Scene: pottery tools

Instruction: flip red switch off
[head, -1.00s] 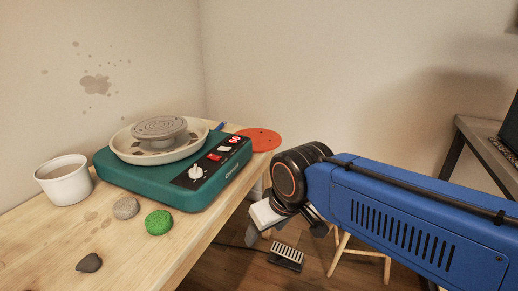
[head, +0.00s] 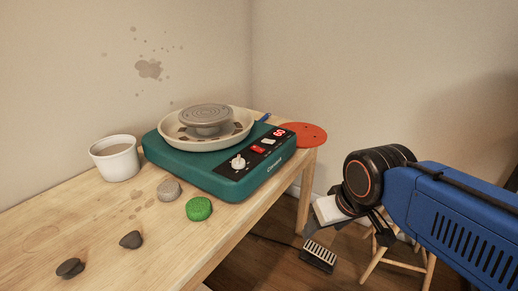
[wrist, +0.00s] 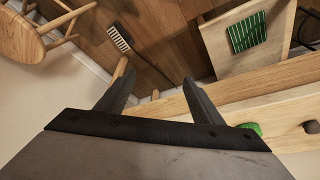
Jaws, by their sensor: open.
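The red switch (head: 258,149) sits on the black front panel of a teal pottery wheel (head: 215,178), between a white knob (head: 238,162) and a white switch (head: 268,141). A red lit display (head: 280,132) is at the panel's far end. Whether the switch is on or off is too small to tell. My gripper (head: 345,230) is off to the right of the table, apart from the wheel. In the wrist view its two fingers (wrist: 158,90) are spread with nothing between them.
On the wooden table (head: 60,215) are a white cup (head: 116,160), a green round piece (head: 199,208), a grey-beige stone (head: 169,189), dark stones (head: 70,268) and an orange disc (head: 302,134). A foot pedal (head: 319,256) and stool (head: 395,262) stand on the floor.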

